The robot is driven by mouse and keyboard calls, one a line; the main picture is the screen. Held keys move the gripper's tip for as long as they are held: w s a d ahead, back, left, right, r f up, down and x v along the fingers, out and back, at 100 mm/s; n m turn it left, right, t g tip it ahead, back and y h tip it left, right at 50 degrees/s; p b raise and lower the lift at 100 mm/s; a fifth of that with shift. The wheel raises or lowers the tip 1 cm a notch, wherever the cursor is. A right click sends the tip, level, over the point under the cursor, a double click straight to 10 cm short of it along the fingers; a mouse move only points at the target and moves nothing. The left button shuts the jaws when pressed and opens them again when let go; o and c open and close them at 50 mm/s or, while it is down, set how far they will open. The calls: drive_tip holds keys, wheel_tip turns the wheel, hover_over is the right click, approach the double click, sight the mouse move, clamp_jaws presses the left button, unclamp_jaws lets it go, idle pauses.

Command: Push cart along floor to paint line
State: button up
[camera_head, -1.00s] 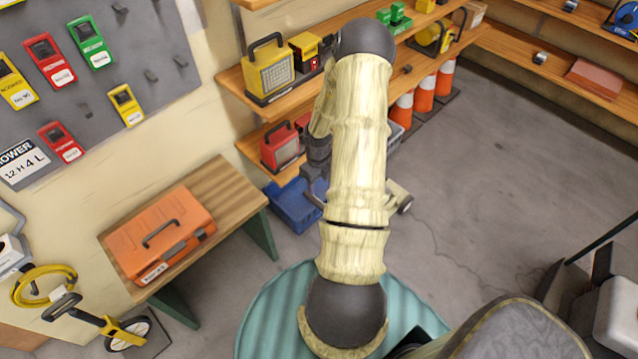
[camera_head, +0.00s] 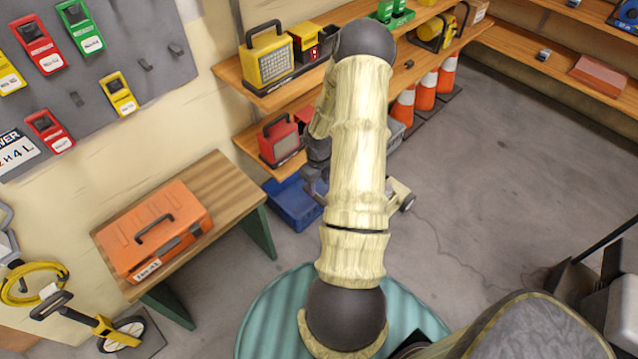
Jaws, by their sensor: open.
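A low beige piece with a small dark wheel (camera_head: 401,195) shows on the floor just right of my arm. It looks like part of the cart, but my arm hides most of it. My gripper (camera_head: 314,186) is dark grey and hangs low behind my pale arm, left of that piece. Its jaws are open, and only part of them shows. I cannot tell whether it touches the cart. No paint line is visible on the floor in view.
A wooden bench (camera_head: 225,185) with an orange case (camera_head: 155,228) stands at left. A blue bin (camera_head: 292,203) sits under the shelves (camera_head: 232,78). Grey floor (camera_head: 480,180) is open at right. Dark equipment (camera_head: 575,285) stands at lower right.

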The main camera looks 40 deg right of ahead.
sight(319, 199)
drive_tip(key=shift+f+b, duration=1.8)
drive_tip(key=shift+f, duration=0.1)
drive_tip(key=shift+f+b, duration=0.85)
drive_tip(key=shift+f, duration=1.3)
drive_tip(key=c, duration=0.9)
drive_tip(key=shift+o, duration=0.2)
drive_tip(key=shift+a, duration=0.1)
